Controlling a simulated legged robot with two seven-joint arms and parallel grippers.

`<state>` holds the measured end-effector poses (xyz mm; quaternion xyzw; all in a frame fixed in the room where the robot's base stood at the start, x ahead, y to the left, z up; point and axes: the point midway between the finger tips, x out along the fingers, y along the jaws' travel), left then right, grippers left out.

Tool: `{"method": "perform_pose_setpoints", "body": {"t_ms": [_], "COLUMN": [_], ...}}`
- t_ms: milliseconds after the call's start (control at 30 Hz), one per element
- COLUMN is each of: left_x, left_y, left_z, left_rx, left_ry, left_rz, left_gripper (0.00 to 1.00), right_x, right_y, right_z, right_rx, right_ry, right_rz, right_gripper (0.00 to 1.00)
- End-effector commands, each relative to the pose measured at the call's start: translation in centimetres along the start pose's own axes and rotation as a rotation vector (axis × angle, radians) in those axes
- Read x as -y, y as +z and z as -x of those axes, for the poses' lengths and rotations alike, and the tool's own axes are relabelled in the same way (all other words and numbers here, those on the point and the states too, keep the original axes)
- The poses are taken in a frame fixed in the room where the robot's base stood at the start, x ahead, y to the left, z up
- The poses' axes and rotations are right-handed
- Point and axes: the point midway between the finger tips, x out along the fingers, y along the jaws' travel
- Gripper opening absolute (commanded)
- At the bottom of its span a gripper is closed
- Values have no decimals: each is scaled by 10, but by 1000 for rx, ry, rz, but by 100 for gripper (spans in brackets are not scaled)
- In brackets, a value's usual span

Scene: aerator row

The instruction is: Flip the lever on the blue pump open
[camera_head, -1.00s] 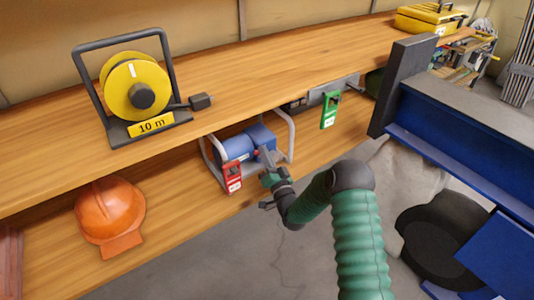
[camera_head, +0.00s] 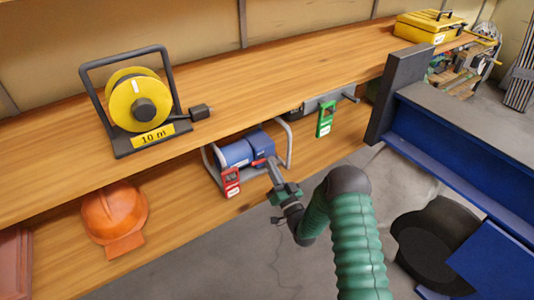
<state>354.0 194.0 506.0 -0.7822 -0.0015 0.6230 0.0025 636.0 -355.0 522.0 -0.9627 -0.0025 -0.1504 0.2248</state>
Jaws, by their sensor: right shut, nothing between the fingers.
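The blue pump (camera_head: 236,153) sits inside a grey tube frame on the lower wooden shelf, below the upper shelf's edge. A small red piece (camera_head: 258,162), which looks like its lever, shows on the pump's near side; its exact position is too small to tell. A red tag (camera_head: 231,182) hangs at the frame's front left. My right gripper (camera_head: 272,164) is shut and empty, its tips close to the right of the red piece. I cannot tell whether they touch. My left gripper is not in view.
A yellow cable reel (camera_head: 138,98) stands on the upper shelf (camera_head: 255,82). An orange helmet (camera_head: 114,214) lies on the lower shelf at left. A green tag (camera_head: 325,119) hangs right of the pump. A blue bench (camera_head: 460,150) stands at right.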

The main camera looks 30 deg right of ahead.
Motion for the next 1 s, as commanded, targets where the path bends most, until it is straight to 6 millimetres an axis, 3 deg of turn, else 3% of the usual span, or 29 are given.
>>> {"method": "perform_pose_setpoints", "body": {"t_ms": [33,200,367,800,867,1000], "left_x": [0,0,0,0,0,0], "left_y": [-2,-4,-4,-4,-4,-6], "left_z": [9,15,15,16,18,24], "left_rx": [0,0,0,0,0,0], "left_ry": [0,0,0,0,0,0], "left_rz": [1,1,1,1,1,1], "left_gripper": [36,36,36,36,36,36], "right_x": [1,-2,-4,0,6,37], "right_y": [-4,-2,0,0,2,15], "right_z": [9,33,39,35,26,5], "right_rx": [3,0,-1,17,73,356], "right_ry": [3,1,1,1,10,71], "right_rz": [-1,-3,-2,7,31,150], "right_gripper": [0,0,0,0,0,0]}}
